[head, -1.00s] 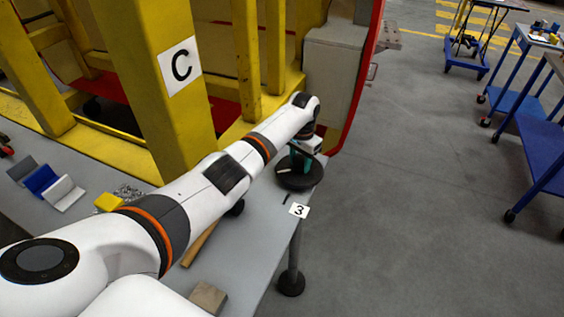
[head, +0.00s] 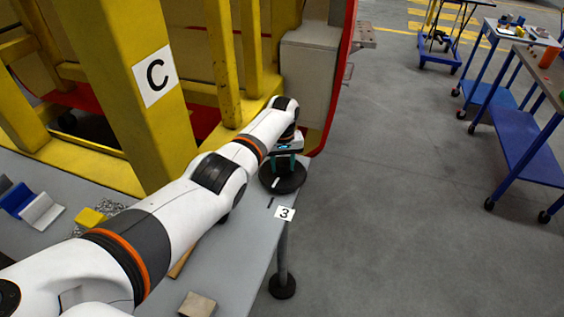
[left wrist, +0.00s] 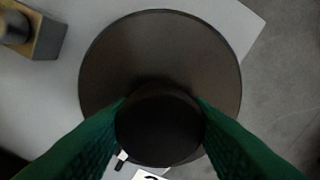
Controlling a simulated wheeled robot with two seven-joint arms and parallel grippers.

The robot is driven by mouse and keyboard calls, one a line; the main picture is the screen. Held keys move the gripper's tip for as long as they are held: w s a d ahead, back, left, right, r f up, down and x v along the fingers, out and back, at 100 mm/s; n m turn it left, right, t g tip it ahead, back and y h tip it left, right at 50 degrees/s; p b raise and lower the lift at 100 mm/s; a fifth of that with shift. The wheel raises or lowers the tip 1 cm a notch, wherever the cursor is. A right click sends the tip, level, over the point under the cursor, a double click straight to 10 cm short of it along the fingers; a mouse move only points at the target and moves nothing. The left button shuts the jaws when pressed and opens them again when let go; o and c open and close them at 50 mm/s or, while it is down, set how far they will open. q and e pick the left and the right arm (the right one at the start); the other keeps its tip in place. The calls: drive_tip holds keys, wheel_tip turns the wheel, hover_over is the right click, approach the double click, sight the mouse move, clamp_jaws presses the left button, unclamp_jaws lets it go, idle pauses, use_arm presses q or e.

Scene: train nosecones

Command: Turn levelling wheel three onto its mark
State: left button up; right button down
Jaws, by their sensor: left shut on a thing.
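Levelling wheel three is a dark round disc (head: 288,184) at the grey table's corner, beside a white "3" label (head: 284,213). My left gripper (head: 284,163) points down over it. In the left wrist view, its green fingers (left wrist: 160,128) are shut on the black central hub (left wrist: 160,135), above the wide disc (left wrist: 160,45). A white stripe (head: 276,182) on the wheel points toward the dark mark (head: 270,202) on the table. In the left wrist view the stripe (left wrist: 122,155) shows beside the left finger; exact alignment cannot be told. My right gripper is not visible.
A yellow frame post with a "C" sign (head: 155,82) stands left of my arm. A beige block (head: 197,305) and V-shaped blocks (head: 40,210) lie on the table. Blue carts (head: 525,150) stand at the right, with clear floor between.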

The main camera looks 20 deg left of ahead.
sight(282, 162)
use_arm(q)
drive_tip(key=shift+w+r+n, duration=0.15)
drive_tip(key=shift+n, duration=0.35)
drive_tip(key=o, duration=1.4)
drive_tip(key=shift+r, duration=0.15)
wheel_tip(282, 162, up, 12)
drive_tip(key=shift+f+b, duration=0.25)
drive_tip(key=shift+b, duration=0.2)
